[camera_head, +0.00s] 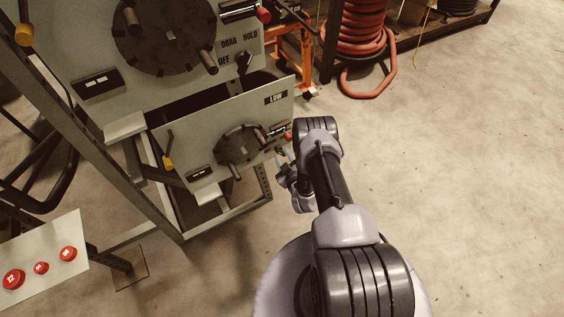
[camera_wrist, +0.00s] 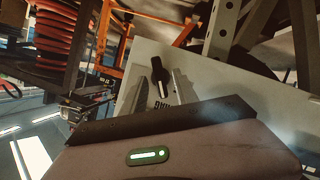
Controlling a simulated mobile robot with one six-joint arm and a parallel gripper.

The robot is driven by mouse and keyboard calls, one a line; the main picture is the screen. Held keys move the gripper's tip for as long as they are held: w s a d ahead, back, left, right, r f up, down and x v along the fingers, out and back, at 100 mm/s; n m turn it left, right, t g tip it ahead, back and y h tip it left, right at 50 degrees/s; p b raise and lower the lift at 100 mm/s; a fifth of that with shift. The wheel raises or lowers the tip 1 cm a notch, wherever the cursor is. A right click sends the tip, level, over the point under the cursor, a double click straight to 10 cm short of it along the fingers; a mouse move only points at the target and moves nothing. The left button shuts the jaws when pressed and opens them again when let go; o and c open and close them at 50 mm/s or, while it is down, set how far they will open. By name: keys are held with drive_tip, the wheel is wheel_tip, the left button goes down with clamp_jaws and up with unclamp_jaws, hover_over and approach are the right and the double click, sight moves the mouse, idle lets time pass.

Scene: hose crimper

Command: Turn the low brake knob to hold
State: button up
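The lower panel (camera_head: 215,140) carries the LOW label (camera_head: 276,97) in the head view. Its low brake knob is hidden there behind my arm. In the wrist view a black knob (camera_wrist: 157,68) with a pale lower end stands on the pale panel (camera_wrist: 195,75). Part of a dark printed label shows below it, mostly covered. My gripper (camera_wrist: 160,88) has its two thin grey fingers apart, one on each side of the knob's lower end. I cannot tell whether they touch it. In the head view my gripper is mostly hidden near the lower panel's right edge.
The upper panel (camera_head: 125,110) has its own black knob (camera_head: 243,64) with OFF, DRAG and HOLD labels. A panel with red buttons (camera_head: 41,267) stands at lower left. An orange frame (camera_head: 303,60) and coiled red hose (camera_head: 355,35) stand behind. The floor at right is clear.

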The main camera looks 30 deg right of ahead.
drive_tip(key=shift+b+x, duration=0.3)
drive_tip(key=shift+x, duration=0.6)
drive_tip(key=shift+r, duration=0.1)
clamp_jaws()
drive_tip(key=shift+d+m+y, duration=0.15)
drive_tip(key=shift+m+y, duration=0.55)
drive_tip(key=shift+m, duration=0.4)
drive_tip(key=shift+d+m+g+y, duration=0.1)
drive_tip(key=shift+m+g+y, duration=0.2)
drive_tip(key=shift+m+y, duration=0.5)
drive_tip(key=m+y, duration=0.2)
drive_tip(key=m, duration=0.2)
drive_tip(key=shift+y, duration=0.3)
